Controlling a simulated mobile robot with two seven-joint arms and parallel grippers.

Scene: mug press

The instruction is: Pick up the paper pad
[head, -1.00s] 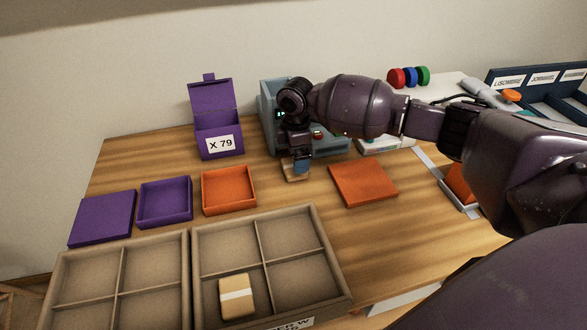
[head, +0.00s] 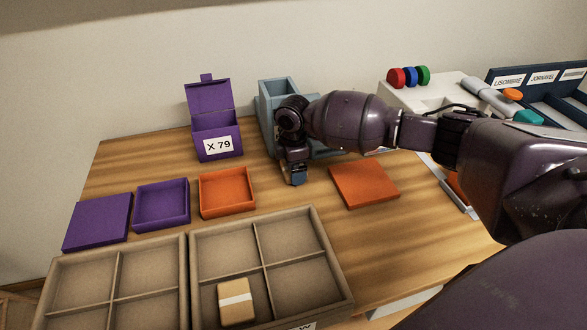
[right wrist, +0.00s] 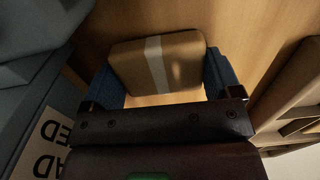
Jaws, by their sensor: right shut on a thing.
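The paper pad (right wrist: 130,66) is a tan block with a pale band across it, seen in the right wrist view. My right gripper (right wrist: 162,76) has its two blue fingers against the pad's opposite sides. In the head view my right gripper (head: 294,180) is low over the table, in front of the blue-grey holder. A second tan pad with a white band (head: 236,302) lies in the front-left compartment of the right-hand divided tray (head: 338,262). My left gripper is not in view.
The blue-grey holder (head: 278,92) stands just behind my right gripper. A purple box labelled X 79 (head: 214,118) stands left of it. An orange tray (head: 227,190) and an orange slab (head: 364,184) lie either side of the gripper, with bare wood between.

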